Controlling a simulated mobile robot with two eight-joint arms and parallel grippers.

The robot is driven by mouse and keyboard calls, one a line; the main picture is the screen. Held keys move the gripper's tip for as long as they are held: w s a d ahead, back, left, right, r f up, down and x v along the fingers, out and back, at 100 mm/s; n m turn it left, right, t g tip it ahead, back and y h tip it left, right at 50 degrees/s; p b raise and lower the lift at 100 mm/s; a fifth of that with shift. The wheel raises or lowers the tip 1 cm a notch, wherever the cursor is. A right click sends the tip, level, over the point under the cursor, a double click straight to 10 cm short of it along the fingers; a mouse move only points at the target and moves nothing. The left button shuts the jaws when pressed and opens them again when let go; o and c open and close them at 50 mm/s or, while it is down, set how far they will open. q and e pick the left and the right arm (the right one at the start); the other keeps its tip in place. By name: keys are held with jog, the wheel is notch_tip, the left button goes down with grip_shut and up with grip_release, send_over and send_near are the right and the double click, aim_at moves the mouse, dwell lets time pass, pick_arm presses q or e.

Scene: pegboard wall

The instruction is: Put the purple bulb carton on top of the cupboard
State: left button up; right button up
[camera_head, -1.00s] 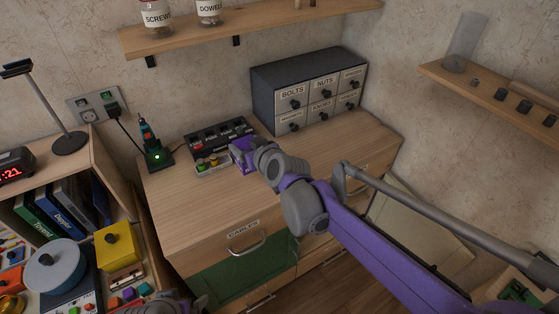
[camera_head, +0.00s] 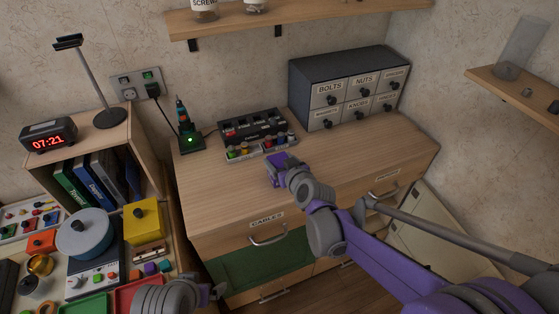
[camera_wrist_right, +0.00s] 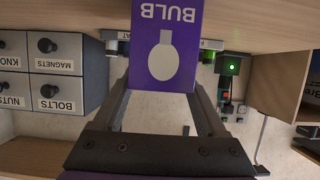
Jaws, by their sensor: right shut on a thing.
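My right gripper (camera_wrist_right: 160,115) is shut on the purple bulb carton (camera_wrist_right: 165,50). The carton's BULB label and pale bulb picture appear upside down in the right wrist view. In the head view the carton (camera_head: 276,168) shows small and purple at the end of my right arm, over the worktop in front of the parts tray. I cannot tell its height above the wood. A wooden cupboard-like unit (camera_head: 146,138) with books inside stands at the left. My left gripper (camera_head: 216,292) is at the bottom edge, partly cut off; its jaws are unclear.
A digital clock (camera_head: 48,135) and lamp-like stand (camera_head: 108,118) occupy the left unit's top. A parts tray (camera_head: 258,135), green-lit charger (camera_head: 191,140) and labelled drawer box (camera_head: 298,85) stand along the worktop's back (camera_head: 215,185). The worktop's front left is clear. A shelf (camera_head: 300,18) hangs above.

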jog(key=shift+f, duration=0.2)
jog(key=o, duration=1.3)
jog(key=shift+r, duration=0.1)
jog(key=shift+r, duration=0.2)
jog(key=p+v, duration=0.1)
jog(key=v, duration=1.1)
jog(key=shift+d, duration=0.1)
jog(key=s+d+f+m+g+h, duration=0.1)
jog(key=s+d+f+g, duration=0.1)
jog(key=s, duration=0.5)
jog(key=s+d+f+m+g+h, duration=0.2)
jog(key=s+d+f+g, duration=0.1)
jog(key=s+d, duration=0.4)
jog(key=s+d+f+m+g+h, duration=0.1)
jog(key=s+d+f, duration=0.3)
jog(key=s, duration=0.5)
jog(key=shift+s+d+f+g+h, duration=0.2)
jog(key=shift+f+g+h, duration=0.25)
jog(key=shift+g, duration=0.25)
jog(key=shift+w, duration=0.1)
